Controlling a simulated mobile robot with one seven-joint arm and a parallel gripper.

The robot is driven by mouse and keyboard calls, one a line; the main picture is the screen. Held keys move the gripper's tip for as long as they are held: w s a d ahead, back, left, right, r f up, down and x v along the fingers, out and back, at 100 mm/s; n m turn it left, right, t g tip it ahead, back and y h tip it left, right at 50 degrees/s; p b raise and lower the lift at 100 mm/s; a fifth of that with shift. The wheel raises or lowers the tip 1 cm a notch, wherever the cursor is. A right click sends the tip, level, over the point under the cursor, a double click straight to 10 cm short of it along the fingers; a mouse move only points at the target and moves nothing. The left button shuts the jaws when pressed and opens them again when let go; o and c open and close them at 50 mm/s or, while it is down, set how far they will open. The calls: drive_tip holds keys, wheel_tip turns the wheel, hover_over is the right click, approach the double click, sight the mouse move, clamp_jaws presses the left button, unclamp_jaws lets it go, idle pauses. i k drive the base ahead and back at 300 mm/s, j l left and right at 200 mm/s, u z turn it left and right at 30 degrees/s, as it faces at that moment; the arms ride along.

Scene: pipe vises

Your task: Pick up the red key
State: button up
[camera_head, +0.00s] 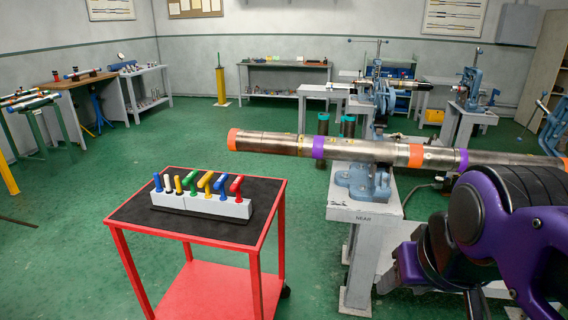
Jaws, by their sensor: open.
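The red key (236,187) stands upright at the right end of a white block (172,200), with its bent handle at the top. Several other keys stand in a row to its left: a blue T-shaped one (219,185) beside it, then a yellow one (205,183) and a green one (191,181). The block rests on the black top of a red cart (271,240). Purple and black links of my arm fill the lower right, well to the right of the cart. I make out no fingertips of my gripper.
A long steel pipe (270,143) with orange and purple bands extends behind the cart, clamped in a blue vise (362,180) on a grey bench (350,212). Green floor (60,250) is clear left of the cart. More benches line the walls.

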sight(235, 186)
drive_tip(key=i+j, duration=0.2)
drive_tip(key=j, duration=0.2)
drive_tip(key=i+j+z, duration=0.15)
drive_tip(key=j, duration=0.2)
drive_tip(key=i+j, duration=0.25)
drive_tip(key=j, duration=0.15)
